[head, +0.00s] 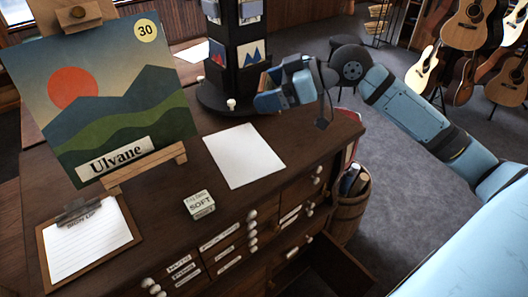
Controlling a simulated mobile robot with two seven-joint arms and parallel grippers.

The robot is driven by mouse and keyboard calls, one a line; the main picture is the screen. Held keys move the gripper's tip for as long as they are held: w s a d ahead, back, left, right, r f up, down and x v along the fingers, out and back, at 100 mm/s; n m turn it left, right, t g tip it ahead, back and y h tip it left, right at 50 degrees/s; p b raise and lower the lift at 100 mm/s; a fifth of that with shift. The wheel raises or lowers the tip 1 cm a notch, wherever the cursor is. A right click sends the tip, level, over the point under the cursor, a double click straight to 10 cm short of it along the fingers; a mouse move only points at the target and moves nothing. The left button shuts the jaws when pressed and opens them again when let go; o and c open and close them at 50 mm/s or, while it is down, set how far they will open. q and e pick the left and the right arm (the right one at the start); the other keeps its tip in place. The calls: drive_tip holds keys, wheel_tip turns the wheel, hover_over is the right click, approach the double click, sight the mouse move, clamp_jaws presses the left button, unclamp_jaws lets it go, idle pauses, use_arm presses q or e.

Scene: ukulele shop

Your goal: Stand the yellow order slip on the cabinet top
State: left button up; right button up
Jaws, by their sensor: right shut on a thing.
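The cabinet top (180,160) is a dark brown wooden surface spanning the left and middle of the head view. My right gripper (265,100) is above its back right part, beside the black card rack. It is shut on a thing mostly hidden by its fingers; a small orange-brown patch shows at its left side. I cannot make out whether this is the yellow order slip. No yellow slip shows clearly elsewhere. My left gripper is not in view.
The top holds a white sheet (244,154), a small "SOFT" box (199,205), a clipboard (86,238), a painting on an easel (100,95) and the card rack (236,45). A drawer (308,270) is open at the lower right.

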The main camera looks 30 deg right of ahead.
sight(268, 165)
wheel_tip(268, 165, down, 18)
drive_tip(key=shift+f+p, duration=0.15)
drive_tip(key=shift+p, duration=0.3)
